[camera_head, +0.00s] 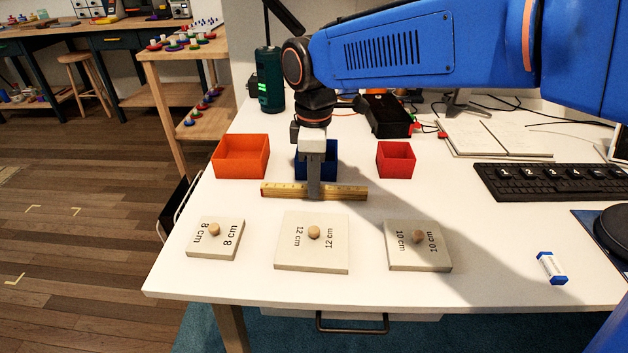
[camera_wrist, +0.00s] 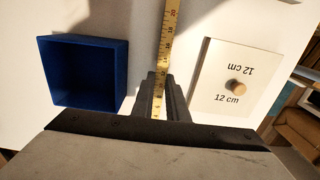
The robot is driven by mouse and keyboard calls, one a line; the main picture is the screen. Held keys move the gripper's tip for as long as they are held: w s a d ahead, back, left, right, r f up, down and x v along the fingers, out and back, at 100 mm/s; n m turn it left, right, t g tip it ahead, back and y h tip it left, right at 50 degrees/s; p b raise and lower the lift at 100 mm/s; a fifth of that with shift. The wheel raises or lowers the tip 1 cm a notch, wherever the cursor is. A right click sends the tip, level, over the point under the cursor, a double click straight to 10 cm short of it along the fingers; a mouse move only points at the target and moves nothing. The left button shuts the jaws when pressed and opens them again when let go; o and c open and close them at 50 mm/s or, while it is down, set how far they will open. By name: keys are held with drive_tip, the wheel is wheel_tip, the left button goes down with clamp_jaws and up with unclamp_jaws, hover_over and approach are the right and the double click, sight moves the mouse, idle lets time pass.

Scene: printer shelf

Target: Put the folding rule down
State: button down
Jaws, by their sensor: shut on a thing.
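The yellow folding rule (camera_head: 342,192) is a long flat stick with scale marks, lying crosswise in the head view between the row of boxes and the row of lids. It also shows in the wrist view (camera_wrist: 168,45), running away from between the fingers. My gripper (camera_head: 314,192) is shut on the rule near its middle, pointing straight down. I cannot tell whether the rule touches the white table (camera_head: 190,276) or is held just above it.
Behind the rule stand an orange box (camera_head: 240,157), a blue box (camera_wrist: 83,72) and a red box (camera_head: 396,160). In front lie lids marked 8 cm (camera_head: 214,246), 12 cm (camera_head: 290,258) and 10 cm (camera_head: 425,258).

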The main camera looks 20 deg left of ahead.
drive_tip(key=shift+f, duration=0.15)
drive_tip(key=c, duration=1.7)
unclamp_jaws()
drive_tip(key=shift+c, duration=0.2)
wheel_tip(320, 180, up, 12)
